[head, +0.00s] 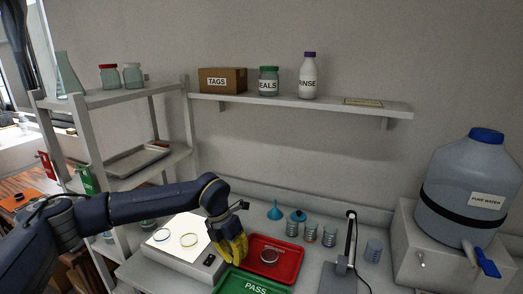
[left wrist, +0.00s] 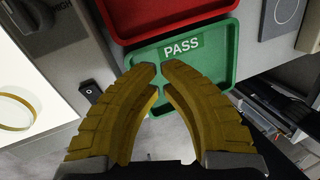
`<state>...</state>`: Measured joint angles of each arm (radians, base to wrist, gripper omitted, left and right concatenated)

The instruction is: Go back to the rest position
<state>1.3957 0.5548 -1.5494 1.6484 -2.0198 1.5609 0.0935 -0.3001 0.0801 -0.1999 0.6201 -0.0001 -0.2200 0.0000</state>
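My left arm comes in from the left in the head view. Its yellow left gripper (head: 234,248) points down between the light panel and the trays, in front of the red tray's left side. In the left wrist view the two curved fingers (left wrist: 159,66) nearly meet at their tips, with nothing held between them. They are above the green PASS tray (left wrist: 220,75), which also shows in the head view (head: 226,279). My right gripper is in neither view.
A lit panel (head: 172,256) with round dishes lies left of the gripper. A shelf rack (head: 98,98) stands at left. A wall shelf (head: 300,103) is above.

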